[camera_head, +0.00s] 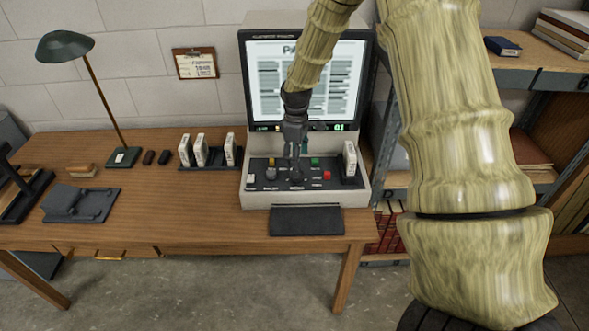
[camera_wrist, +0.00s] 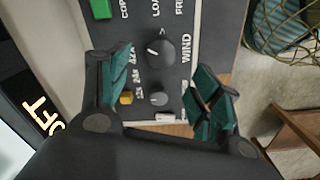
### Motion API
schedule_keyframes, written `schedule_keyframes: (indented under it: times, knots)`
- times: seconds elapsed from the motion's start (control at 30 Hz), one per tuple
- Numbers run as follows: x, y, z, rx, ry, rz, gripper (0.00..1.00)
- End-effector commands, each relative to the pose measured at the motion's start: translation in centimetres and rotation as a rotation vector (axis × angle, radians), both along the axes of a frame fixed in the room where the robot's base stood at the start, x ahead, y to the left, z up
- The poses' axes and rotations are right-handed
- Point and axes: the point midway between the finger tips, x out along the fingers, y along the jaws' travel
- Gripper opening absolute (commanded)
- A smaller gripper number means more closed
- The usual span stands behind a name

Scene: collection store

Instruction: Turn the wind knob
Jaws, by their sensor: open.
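The wind knob (camera_wrist: 160,52) is a dark round knob with a pale pointer line, with the word WIND printed beside it on the dark control panel (camera_wrist: 142,22). My gripper (camera_wrist: 165,88) is open, its teal-padded fingers apart on either side of the panel in the wrist view. The knob shows between and slightly beyond the fingers, with no visible contact. A smaller grey knob (camera_wrist: 158,98) lies nearer the palm. In the head view my gripper (camera_head: 295,170) points down over the panel of the film reader (camera_head: 252,199) and hides part of it.
A green button (camera_head: 315,161), a red button (camera_head: 327,175) and an upright white box (camera_head: 349,158) are close right of my gripper. The lit screen (camera_head: 268,85) rises behind it. White boxes (camera_head: 200,150) and a lamp (camera_head: 65,46) stand left; shelves (camera_head: 540,78) are right.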

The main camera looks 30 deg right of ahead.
Motion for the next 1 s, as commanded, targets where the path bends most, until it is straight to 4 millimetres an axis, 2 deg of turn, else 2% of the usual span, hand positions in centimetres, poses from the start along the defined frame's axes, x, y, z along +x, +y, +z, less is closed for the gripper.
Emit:
schedule_keyframes:
  times: [0.5,0.7,1.0]
  knots:
    - [0.1,0.2,-5.6,0.000,0.001,0.002,0.64]
    - [0.0,0.2,-6.8,0.000,0.001,0.002,0.64]
    - [0.1,0.2,-7.1,0.000,0.000,0.002,0.64]
